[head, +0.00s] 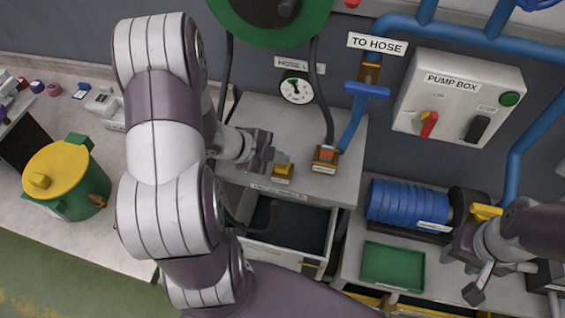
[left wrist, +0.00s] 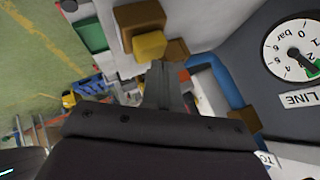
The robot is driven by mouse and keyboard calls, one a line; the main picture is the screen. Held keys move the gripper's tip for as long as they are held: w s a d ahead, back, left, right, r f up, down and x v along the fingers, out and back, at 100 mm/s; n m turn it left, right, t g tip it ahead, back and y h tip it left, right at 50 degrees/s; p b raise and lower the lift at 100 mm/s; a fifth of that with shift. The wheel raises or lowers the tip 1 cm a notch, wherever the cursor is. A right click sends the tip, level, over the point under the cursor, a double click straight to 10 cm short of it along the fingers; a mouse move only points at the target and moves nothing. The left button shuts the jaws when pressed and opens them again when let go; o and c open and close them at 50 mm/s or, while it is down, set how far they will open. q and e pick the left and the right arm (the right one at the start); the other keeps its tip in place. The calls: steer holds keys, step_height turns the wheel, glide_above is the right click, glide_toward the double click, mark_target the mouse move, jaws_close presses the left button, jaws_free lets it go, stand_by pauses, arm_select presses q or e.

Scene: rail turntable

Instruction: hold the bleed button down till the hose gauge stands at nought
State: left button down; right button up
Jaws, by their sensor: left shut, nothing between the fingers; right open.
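The bleed button is a yellow cap (head: 284,170) on a brass block on the grey cabinet top; it also shows in the left wrist view (left wrist: 150,46). My left gripper (head: 277,160) is shut and empty, its tips close by the button; I cannot tell if they touch or press it. The round white hose gauge (head: 296,90) is on the wall behind. In the left wrist view the gauge (left wrist: 295,50) is partly cut off; its dark needle points away from 0, near the 2 and a green band. My right gripper (head: 500,281) is open and empty at the lower right.
A blue lever valve (head: 367,90) sits under the TO HOSE sign. A red-topped fitting (head: 326,156) stands right of the button. The pump box (head: 458,98) is on the wall. A drawer (head: 290,228) below is open.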

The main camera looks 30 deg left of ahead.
mark_target(279, 166)
arm_select(q)
steer(key=shift+f, duration=0.4)
stand_by(1.4)
steer(key=shift+r, duration=0.1)
steer(key=shift+r+p, duration=0.8)
steer(key=shift+r, duration=0.05)
step_height(279, 166, up, 5)
steer(key=p, duration=0.5)
steer(key=shift+r, duration=0.1)
stand_by(0.4)
